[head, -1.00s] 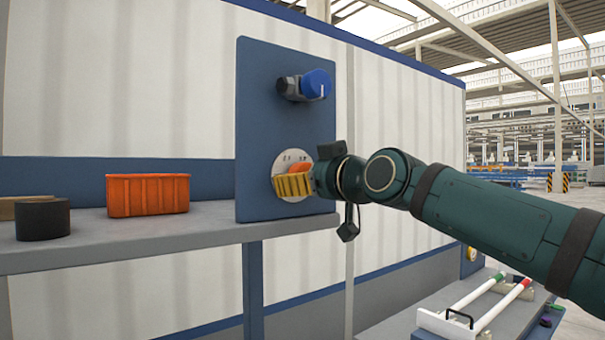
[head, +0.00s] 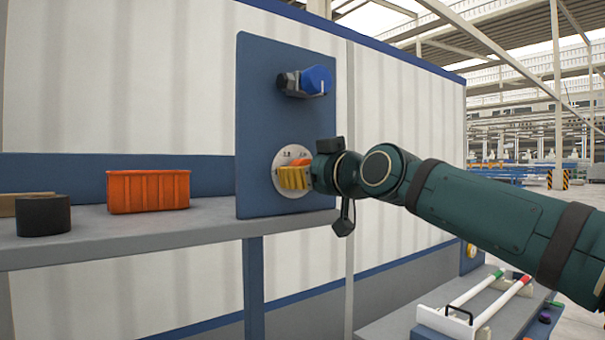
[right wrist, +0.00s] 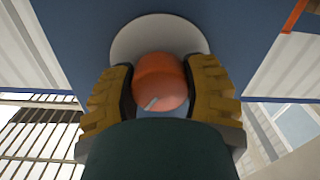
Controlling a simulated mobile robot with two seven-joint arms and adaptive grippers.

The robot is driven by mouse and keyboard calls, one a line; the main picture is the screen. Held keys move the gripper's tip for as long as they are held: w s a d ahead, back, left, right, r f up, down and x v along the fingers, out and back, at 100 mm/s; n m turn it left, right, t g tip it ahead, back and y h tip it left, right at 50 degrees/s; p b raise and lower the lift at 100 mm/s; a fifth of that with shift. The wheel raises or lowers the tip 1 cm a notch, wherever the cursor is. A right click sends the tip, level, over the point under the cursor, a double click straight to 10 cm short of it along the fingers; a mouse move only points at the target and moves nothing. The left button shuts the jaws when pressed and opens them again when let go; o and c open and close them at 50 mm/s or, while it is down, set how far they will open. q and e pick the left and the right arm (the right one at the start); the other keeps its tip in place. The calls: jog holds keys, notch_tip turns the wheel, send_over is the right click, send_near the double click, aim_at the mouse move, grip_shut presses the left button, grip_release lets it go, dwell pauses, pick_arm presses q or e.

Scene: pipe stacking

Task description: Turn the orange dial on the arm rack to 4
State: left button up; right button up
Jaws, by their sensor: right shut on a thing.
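The orange dial (right wrist: 160,82) sits on a round white plate (head: 281,187) on the blue panel (head: 262,128). In the head view, the dial (head: 300,165) is mostly hidden behind my right gripper (head: 292,178). The right gripper has yellow ridged fingers and is shut on the dial. In the right wrist view, its fingers (right wrist: 165,92) sit on both sides of the dial. A pale pointer line shows on the dial, towards the bottom of that view. The numbers on the plate are too small to read. My left gripper is out of view.
An orange bin (head: 148,192) and a black cylinder (head: 43,215) stand on the grey shelf (head: 150,238) to the left. White, green and red pipes (head: 500,300) lie on a bench at the lower right.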

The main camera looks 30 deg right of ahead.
jog(key=m, duration=0.3)
jog(key=shift+f+b, duration=0.15)
jog(key=shift+b, duration=0.2)
jog(key=m, duration=0.2)
jog(key=shift+m, duration=0.3)
jog(key=m, duration=0.5)
jog(key=shift+m+p, duration=0.4)
jog(key=o, duration=1.2)
jog(key=s, duration=1.2)
jog(key=shift+d, duration=0.45)
